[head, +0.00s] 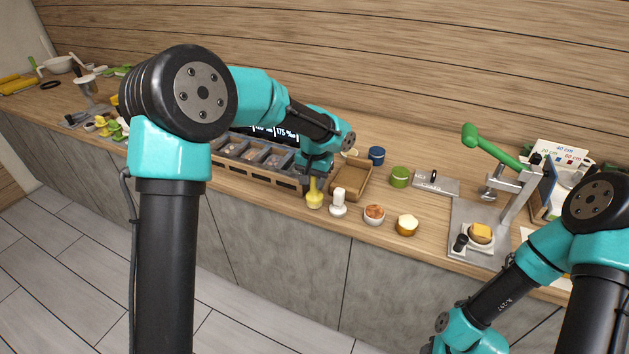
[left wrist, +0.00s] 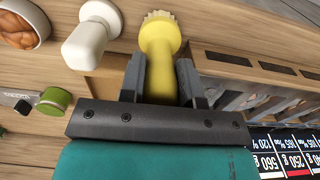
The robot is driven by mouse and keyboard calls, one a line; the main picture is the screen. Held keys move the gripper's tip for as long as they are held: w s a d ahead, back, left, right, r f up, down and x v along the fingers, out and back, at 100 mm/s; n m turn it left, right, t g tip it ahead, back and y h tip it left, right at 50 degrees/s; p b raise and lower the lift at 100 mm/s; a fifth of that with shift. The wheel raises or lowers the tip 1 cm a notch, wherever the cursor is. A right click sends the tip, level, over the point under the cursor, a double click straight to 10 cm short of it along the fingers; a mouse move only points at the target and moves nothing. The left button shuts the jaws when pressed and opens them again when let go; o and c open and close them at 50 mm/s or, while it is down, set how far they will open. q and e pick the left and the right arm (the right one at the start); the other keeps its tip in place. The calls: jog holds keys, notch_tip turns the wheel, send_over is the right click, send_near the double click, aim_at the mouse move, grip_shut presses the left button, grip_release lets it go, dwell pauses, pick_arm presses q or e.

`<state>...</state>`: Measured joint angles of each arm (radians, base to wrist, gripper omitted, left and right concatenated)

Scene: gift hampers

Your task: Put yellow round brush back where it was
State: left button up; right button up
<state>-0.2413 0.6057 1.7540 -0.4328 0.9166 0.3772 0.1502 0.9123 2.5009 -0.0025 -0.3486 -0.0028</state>
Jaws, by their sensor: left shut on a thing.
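The yellow round brush (head: 314,198) is at the front of the counter, head down and roughly upright. In the left wrist view its yellow handle and bristled head (left wrist: 160,38) show between the fingers. My left gripper (head: 315,176) is shut on its handle, also in the left wrist view (left wrist: 162,78). I cannot tell whether the brush head touches the counter. A white brush-like piece (head: 338,204) stands just right of it, apart from it, and shows in the left wrist view (left wrist: 92,35). My right arm comes in at lower right; its gripper is out of view.
A grey compartment box (head: 262,175) is just left of the brush, and a wooden tray (head: 351,181) is behind it. A green-handled press (head: 500,150) stands further right.

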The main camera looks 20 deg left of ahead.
pick_arm(q)
jog(key=shift+f, duration=0.2)
jog(key=o, duration=0.9)
notch_tip(320, 180, up, 12)
jog(key=shift+r, duration=0.15)
dwell(0.3)
dwell(0.4)
